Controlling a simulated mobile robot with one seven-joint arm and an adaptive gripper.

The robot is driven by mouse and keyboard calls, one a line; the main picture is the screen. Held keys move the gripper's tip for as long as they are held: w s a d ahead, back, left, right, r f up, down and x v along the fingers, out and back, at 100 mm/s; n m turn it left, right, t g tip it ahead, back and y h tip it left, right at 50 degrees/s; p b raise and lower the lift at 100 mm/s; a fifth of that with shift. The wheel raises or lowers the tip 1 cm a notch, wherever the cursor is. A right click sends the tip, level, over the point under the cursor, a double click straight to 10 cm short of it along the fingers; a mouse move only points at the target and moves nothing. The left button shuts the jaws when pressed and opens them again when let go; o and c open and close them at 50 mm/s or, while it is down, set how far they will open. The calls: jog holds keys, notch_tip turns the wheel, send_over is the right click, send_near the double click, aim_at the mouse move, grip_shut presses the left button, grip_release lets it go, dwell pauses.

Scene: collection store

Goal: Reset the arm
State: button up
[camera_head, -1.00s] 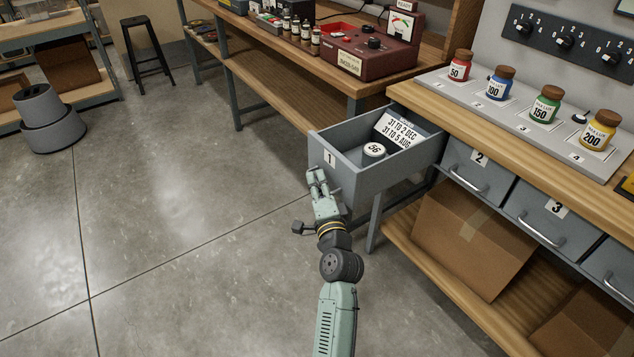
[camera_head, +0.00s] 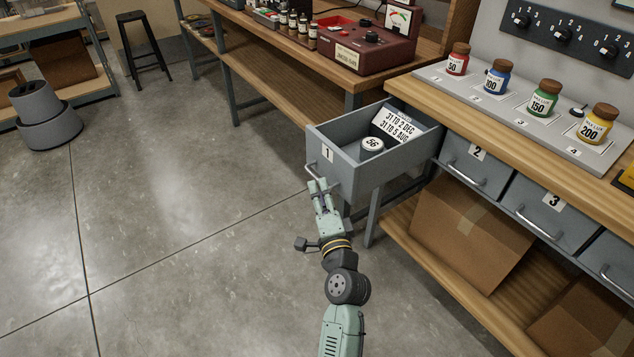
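My gripper (camera_head: 318,184) is at the end of my pale green arm, low in front of the open grey drawer 1 (camera_head: 342,176). Its two fingers point up toward the drawer front, with a small gap between them, and nothing shows held in them. The fingertips are close to the drawer's metal handle (camera_head: 312,170) and overlap its lower part in the picture. Whether they touch it cannot be told. Inside the drawer lie a round white-topped item marked 56 (camera_head: 372,146) and a label card with dates (camera_head: 394,124).
Shut drawers 2 (camera_head: 474,170) and 3 (camera_head: 545,212) are to the right, under a bench with several coloured jars (camera_head: 544,98). A cardboard box (camera_head: 465,235) sits on the lower shelf. A red instrument (camera_head: 365,48) stands on the back bench.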

jog(key=shift+v, duration=0.8)
